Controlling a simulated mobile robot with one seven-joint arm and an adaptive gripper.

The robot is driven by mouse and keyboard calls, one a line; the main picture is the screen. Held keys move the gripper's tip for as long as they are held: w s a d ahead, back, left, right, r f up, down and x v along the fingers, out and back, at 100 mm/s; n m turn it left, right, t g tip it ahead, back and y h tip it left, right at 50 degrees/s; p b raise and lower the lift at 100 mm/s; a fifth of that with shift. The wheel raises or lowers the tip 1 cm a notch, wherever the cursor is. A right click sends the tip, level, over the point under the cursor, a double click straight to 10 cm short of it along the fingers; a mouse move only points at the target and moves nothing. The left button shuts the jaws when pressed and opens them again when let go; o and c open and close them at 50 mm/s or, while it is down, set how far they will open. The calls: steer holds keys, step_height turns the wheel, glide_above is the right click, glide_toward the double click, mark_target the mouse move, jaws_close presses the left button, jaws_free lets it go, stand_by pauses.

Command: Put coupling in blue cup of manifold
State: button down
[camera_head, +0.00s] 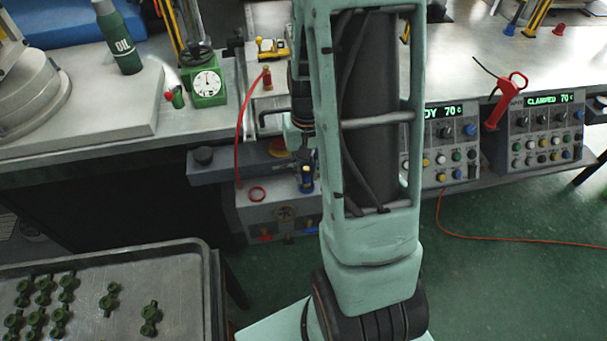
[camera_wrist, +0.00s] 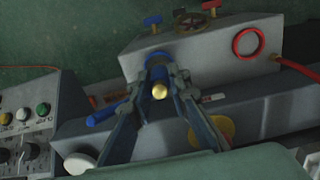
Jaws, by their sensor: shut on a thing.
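The manifold is a grey box (camera_head: 270,218); in the wrist view its sloped top (camera_wrist: 210,58) carries a red ring and a blue cup. The rim of the blue cup (camera_wrist: 158,56) shows just beyond my fingertips; in the head view a blue part (camera_head: 306,187) shows below my gripper. My gripper (camera_wrist: 163,78) is shut on the coupling, whose round brass end (camera_wrist: 159,91) shows between the fingers. The coupling's far end is hidden, so I cannot tell whether it is inside the cup or just short of it. A blue piece (camera_wrist: 104,115) sticks out beside the left finger.
The red ring (camera_head: 257,194) and red hose (camera_head: 237,140) lie left of my gripper in the head view. Control boxes (camera_head: 541,130) stand right. A tray (camera_head: 185,280) with several green parts is at lower left. A green dial gauge (camera_head: 207,87) stands on the bench.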

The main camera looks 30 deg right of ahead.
mark_target(306, 169)
steer(key=shift+f, duration=0.55)
steer(key=shift+f+b, duration=0.25)
steer(key=shift+b, duration=0.05)
steer(key=c, duration=1.8)
jaws_free()
steer(key=shift+r, duration=0.1)
step_height(306, 169, up, 12)
steer(key=shift+r+p, duration=0.2)
steer(key=shift+p, duration=1)
steer(key=shift+s+a+f, duration=0.1)
steer(key=shift+s, duration=0.05)
